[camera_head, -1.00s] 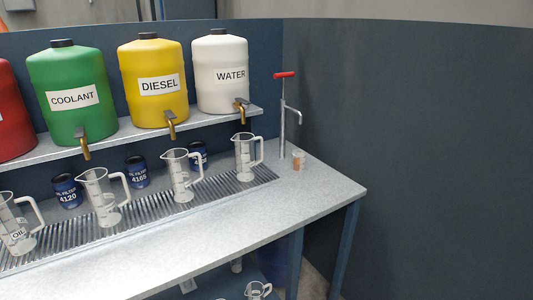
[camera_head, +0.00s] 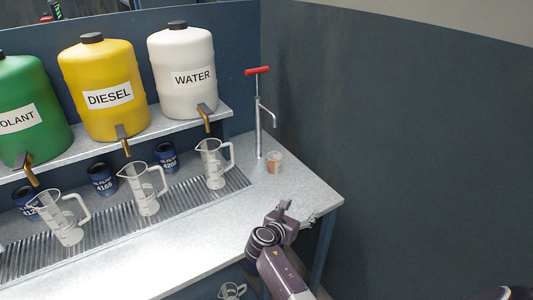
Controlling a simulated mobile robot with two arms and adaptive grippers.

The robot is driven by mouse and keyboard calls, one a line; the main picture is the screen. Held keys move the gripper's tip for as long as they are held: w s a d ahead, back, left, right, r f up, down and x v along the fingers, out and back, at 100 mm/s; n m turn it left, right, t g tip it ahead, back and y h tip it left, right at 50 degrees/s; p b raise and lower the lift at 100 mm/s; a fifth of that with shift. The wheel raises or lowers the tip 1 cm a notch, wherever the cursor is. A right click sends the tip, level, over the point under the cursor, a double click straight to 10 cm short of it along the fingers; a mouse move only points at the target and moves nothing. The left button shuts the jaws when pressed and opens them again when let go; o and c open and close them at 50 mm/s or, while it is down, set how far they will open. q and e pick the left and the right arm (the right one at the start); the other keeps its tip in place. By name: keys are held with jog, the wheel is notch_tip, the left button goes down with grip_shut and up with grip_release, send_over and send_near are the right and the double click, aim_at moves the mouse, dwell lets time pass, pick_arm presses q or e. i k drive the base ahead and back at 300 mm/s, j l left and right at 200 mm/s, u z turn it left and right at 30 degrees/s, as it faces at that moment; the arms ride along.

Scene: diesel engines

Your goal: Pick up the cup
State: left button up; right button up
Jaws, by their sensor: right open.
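A small clear cup (camera_head: 274,163) with brownish contents or marking stands upright on the grey worktop (camera_head: 215,237), near its back right, beside the hand pump. My right gripper (camera_head: 298,212) is open and empty over the front right edge of the worktop, nearer than the cup and apart from it. My left gripper is not in view.
A hand pump (camera_head: 260,115) with a red handle stands just behind the cup. Clear measuring jugs (camera_head: 214,166) stand on the ribbed drain to the left. Blue oil filters (camera_head: 166,158) stand behind them. Labelled tanks (camera_head: 181,75) sit on a shelf above. A dark wall (camera_head: 400,150) borders the right.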

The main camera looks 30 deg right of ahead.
aim_at(274, 158)
jog(key=i+l, duration=0.1)
jog(key=i, duration=0.8)
jog(key=l, duration=0.45)
jog(key=i, duration=0.1)
